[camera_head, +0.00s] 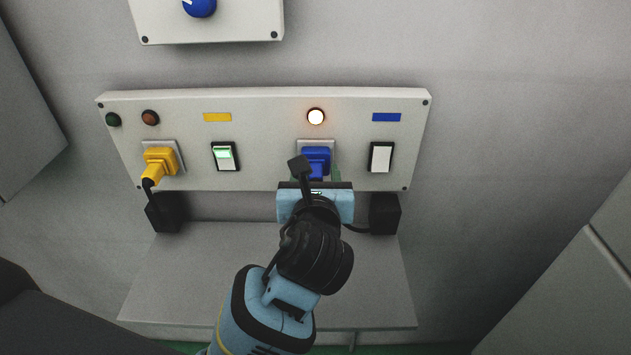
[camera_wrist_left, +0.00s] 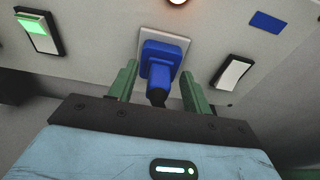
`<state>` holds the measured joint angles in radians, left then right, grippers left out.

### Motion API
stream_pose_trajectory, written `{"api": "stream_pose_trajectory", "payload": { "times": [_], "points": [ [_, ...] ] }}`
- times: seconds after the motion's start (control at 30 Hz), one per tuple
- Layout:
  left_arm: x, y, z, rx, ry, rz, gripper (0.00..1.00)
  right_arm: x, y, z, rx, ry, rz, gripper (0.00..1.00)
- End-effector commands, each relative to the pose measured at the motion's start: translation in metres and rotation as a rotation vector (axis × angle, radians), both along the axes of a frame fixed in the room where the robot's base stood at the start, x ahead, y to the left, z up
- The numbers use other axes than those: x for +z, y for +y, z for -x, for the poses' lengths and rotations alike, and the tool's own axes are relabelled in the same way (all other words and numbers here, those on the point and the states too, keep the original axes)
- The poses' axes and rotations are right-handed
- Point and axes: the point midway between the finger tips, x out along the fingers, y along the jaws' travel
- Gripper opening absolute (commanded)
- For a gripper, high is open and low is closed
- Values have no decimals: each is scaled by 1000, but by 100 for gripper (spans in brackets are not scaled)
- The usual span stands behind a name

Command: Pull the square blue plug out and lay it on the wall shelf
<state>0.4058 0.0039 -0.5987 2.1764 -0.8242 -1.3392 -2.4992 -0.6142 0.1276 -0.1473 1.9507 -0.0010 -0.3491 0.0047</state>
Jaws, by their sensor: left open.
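The square blue plug (camera_head: 316,161) sits in its socket on the pale wall panel, below a lit white lamp. It also shows in the left wrist view (camera_wrist_left: 159,62), seated against a light socket plate, with its black cable end toward me. My left gripper (camera_head: 320,176) is in front of the plug. In the left wrist view its two green fingers (camera_wrist_left: 158,88) are apart, one on each side of the plug, with gaps visible. The wall shelf (camera_head: 270,265) is below the panel, its surface bare but partly hidden by my left arm. My right gripper is not in view.
A yellow plug (camera_head: 159,162) sits in the left socket. A green-lit switch (camera_head: 225,156) and a white switch (camera_head: 381,157) flank the blue plug. Dark boxes (camera_head: 164,213) (camera_head: 385,213) hang below the panel. Another panel with a blue knob (camera_head: 199,7) is above.

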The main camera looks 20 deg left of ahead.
Motion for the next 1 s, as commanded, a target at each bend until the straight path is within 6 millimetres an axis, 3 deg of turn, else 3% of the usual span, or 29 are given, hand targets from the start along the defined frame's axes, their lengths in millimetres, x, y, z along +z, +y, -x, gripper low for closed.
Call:
{"api": "stream_pose_trajectory", "payload": {
  "times": [0.27,0.63,1.0],
  "points": [
    [0,0,-1,0,-1,0,49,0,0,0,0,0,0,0],
    [0,0,-1,0,0,0,1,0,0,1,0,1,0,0],
    [0,-1,2,-1,0,0,0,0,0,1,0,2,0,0]
  ]
}}
